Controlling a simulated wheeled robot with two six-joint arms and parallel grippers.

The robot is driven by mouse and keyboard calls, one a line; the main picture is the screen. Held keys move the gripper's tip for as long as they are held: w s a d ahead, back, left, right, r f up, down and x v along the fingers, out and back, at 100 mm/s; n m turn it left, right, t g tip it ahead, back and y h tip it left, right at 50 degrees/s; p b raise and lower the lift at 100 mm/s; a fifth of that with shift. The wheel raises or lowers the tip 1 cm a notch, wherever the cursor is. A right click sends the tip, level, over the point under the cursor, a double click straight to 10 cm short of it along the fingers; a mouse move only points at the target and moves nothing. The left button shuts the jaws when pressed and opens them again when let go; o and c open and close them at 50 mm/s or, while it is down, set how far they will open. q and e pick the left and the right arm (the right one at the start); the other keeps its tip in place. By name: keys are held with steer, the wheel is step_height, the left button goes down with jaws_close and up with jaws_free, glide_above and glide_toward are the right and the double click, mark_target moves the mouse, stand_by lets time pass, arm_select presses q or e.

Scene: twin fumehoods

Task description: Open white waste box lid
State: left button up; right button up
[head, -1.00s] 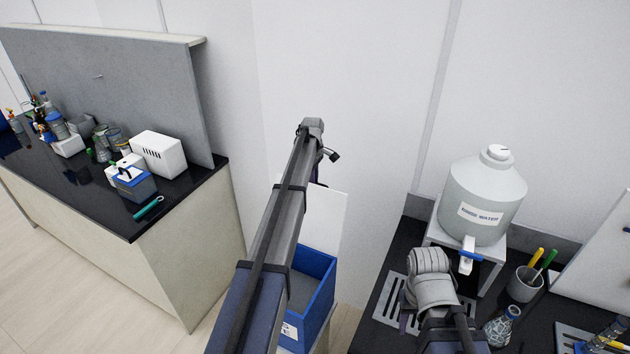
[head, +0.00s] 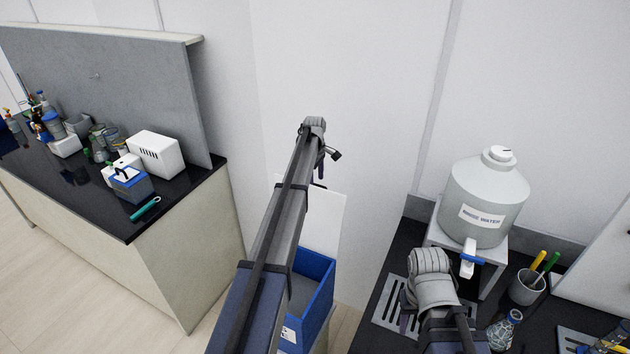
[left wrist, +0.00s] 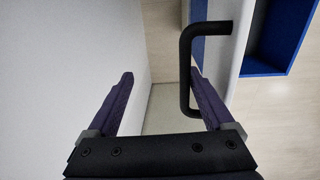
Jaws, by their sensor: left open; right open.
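The white lid (head: 325,222) of the waste box stands raised, roughly upright, behind the open blue-walled box (head: 318,290) in the head view. In the left wrist view the lid (left wrist: 238,62) shows edge-on with a black bar handle (left wrist: 186,65), and the blue box (left wrist: 285,35) lies beyond. My left gripper (head: 320,172) is over the lid's top edge, partly hidden by its arm. Contact cannot be told. My right gripper (head: 405,318) is mostly hidden by its wrist.
A black counter (head: 412,235) at right carries a rinse water tank (head: 484,195) on a stand, a pen cup (head: 527,287) and a flask (head: 503,328). A bench (head: 185,200) with bottles and boxes stands at left. A white wall is close behind the lid.

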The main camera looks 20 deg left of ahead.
steer(key=shift+r, duration=0.1)
stand_by(0.3)
step_height(320, 180, up, 8)
steer(key=p, duration=0.8)
steer(key=shift+w, duration=0.15)
